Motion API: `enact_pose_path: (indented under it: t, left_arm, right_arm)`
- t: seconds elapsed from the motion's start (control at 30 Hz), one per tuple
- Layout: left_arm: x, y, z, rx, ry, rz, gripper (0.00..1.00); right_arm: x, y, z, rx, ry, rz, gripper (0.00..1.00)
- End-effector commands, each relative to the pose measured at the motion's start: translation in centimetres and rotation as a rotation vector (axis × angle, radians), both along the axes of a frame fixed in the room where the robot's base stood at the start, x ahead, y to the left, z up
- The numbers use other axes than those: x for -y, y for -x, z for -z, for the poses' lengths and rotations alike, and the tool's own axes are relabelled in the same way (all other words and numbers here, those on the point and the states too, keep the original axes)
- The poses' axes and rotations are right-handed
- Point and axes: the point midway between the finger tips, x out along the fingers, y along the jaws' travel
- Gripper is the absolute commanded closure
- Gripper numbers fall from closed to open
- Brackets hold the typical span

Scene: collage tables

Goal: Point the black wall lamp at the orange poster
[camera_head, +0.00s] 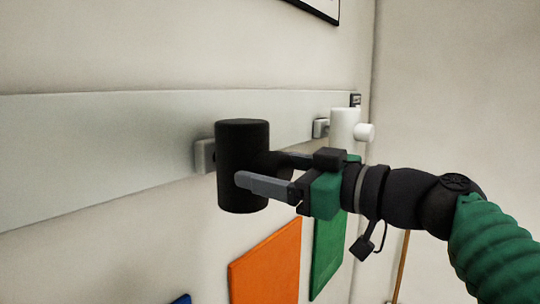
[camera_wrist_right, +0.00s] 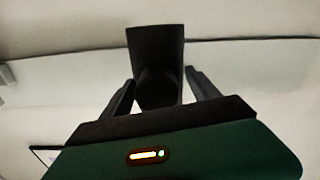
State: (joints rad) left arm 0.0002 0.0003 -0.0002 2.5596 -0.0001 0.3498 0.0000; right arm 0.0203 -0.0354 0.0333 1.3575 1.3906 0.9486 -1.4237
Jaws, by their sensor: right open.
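The black wall lamp (camera_head: 242,150) is an upright cylinder on a grey mount on the wall rail. A dark knob on its side faces my right gripper. The lamp also shows in the right wrist view (camera_wrist_right: 155,48), with the round knob between the fingers. My right gripper (camera_head: 262,172) is open, its fingers on either side of the knob; whether they touch it I cannot tell. The orange poster (camera_head: 265,265) is on the wall below and slightly right of the lamp. My left gripper is not in view.
A pale rail (camera_head: 90,145) runs along the wall. A white lamp (camera_head: 344,128) is on it to the right, behind my gripper. A green poster (camera_head: 328,255) is right of the orange one; a blue corner (camera_head: 181,299) shows at bottom left. A framed picture (camera_head: 318,8) hangs above.

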Motion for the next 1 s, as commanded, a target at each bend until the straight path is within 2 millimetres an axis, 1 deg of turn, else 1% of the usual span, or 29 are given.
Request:
enact_pose_path:
  t: [0.23,0.77,1.0]
  left_arm:
    - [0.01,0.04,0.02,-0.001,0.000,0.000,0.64]
    - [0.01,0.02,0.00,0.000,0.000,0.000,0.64]
    - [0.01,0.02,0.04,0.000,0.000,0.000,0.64]
  right_arm:
    - [0.22,-0.42,0.20,-0.002,-0.002,0.001,0.30]
    - [0.00,-0.49,0.17,-0.003,-0.001,0.003,0.99]
    - [-0.01,-0.47,0.16,-0.001,-0.002,0.003,1.00]
